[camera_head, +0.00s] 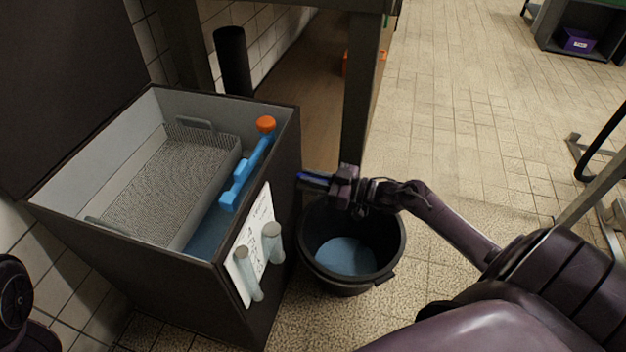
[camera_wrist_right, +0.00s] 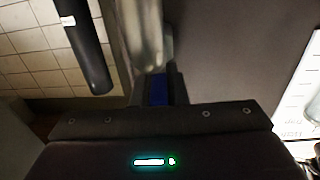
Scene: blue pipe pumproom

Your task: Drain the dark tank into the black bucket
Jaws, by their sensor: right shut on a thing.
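The dark tank (camera_head: 288,150) stands open-topped at the left, with blue liquid (camera_head: 207,232) low inside and a mesh basket (camera_head: 165,190) in it. The black bucket (camera_head: 394,268) stands on the floor right of the tank, with blue liquid (camera_head: 345,256) in it. My right gripper (camera_head: 335,184) is above the bucket's back rim, beside the tank's right side, shut on a blue handle (camera_head: 309,177). In the right wrist view the blue handle (camera_wrist_right: 158,90) sits between the fingers, below a grey metal pipe (camera_wrist_right: 147,35). My left gripper is out of view.
A blue bar with an orange knob (camera_head: 265,124) lies at the tank's right rim. A dark table leg (camera_head: 362,110) stands behind the bucket.

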